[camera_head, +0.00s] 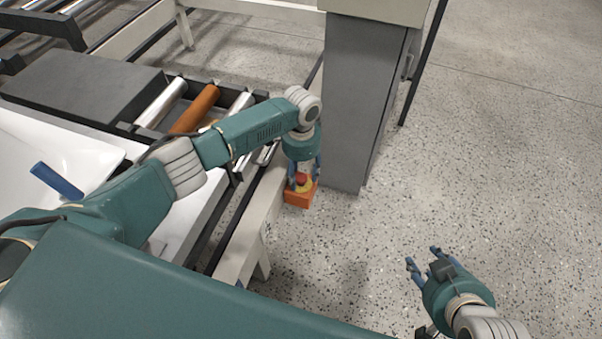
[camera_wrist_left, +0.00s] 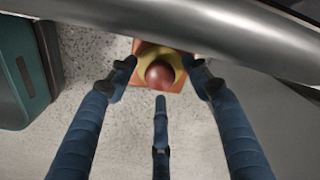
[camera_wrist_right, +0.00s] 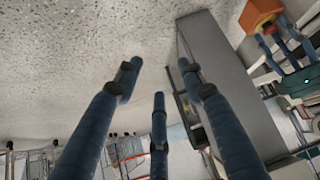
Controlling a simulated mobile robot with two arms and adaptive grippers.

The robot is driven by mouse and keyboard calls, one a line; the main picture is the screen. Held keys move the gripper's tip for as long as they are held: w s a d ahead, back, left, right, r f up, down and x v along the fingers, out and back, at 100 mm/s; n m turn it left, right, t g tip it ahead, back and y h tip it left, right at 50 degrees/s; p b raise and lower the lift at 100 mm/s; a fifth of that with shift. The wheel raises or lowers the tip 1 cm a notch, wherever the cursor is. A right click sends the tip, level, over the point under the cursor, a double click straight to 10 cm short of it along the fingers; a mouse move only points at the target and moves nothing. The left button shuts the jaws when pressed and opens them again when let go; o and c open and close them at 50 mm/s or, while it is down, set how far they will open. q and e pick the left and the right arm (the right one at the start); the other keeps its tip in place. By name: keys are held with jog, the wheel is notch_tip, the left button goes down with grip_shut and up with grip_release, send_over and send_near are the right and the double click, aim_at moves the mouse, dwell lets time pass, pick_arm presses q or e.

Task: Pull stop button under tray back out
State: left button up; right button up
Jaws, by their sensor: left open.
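The stop button is a red knob (camera_head: 302,179) with a yellow collar on an orange box (camera_head: 299,197), beside the conveyor frame and in front of the grey cabinet. My left gripper (camera_head: 304,174) is over it with its fingers open on both sides. In the left wrist view the red knob (camera_wrist_left: 160,75) lies between and beyond the open fingertips, with no clear contact. Whether the knob is pushed in cannot be told. My right gripper (camera_head: 424,254) is open and empty over the bare floor. The orange box also shows in the right wrist view (camera_wrist_right: 258,14).
A grey cabinet (camera_head: 358,105) stands just behind the button. The roller conveyor with its pale frame (camera_head: 247,228) and a white tub shell (camera_head: 60,137) lie to the left. A metal bar (camera_wrist_left: 200,28) crosses close above in the left wrist view. The speckled floor at right is clear.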

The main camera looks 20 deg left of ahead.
pick_arm(q)
jog(key=c, duration=1.2)
pick_arm(e)
jog(key=shift+w, duration=0.1)
pick_arm(q)
jog(key=shift+r+p, duration=0.35)
jog(key=shift+p, duration=0.05)
jog(key=o, duration=1.2)
pick_arm(e)
jog(key=s, duration=0.1)
jog(key=s+f+g, duration=0.1)
jog(key=s+d, duration=0.1)
jog(key=shift+s+f, duration=0.1)
jog(key=shift+f, duration=0.1)
jog(key=shift+s+g, duration=0.1)
jog(key=shift+g, duration=0.2)
